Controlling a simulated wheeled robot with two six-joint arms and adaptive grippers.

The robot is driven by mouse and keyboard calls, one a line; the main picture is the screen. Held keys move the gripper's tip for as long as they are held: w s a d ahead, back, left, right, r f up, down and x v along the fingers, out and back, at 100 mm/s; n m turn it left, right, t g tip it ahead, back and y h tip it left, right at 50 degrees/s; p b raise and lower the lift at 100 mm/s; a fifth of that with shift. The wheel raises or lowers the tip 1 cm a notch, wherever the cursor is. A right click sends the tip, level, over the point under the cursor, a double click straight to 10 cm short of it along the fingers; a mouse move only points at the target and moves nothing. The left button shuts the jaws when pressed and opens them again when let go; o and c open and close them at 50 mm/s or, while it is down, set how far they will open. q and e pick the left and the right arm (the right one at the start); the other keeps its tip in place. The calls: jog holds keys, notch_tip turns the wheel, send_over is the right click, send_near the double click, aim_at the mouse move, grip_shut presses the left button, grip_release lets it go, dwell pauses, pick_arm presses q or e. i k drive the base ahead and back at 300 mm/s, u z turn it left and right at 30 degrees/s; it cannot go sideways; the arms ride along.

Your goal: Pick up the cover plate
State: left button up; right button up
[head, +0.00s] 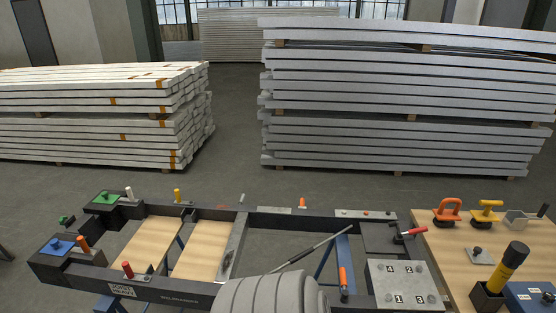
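A grey metal plate (403,284) marked with the numbers 1 to 4 lies on the near right corner of the dark frame. Round bolt heads or holes show near its numbers. A smaller grey square plate (478,256) with a knob on top lies on the wooden table at the right. The frames do not settle which of the two is the cover plate. Neither of my grippers is in view. A grey ribbed part, probably mine, covers part of the frame's near side.
The dark frame (190,294) carries colored pegs and a red-handled clamp (410,233). A thin rod (315,250) lies across its opening. Orange and yellow handled tools and a black-and-yellow tool (512,262) stand on the wooden table (450,250). Stacked beams (400,100) stand behind.

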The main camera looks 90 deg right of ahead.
aim_at(478, 255)
jog(key=i, duration=0.25)
jog(key=z, duration=4.25)
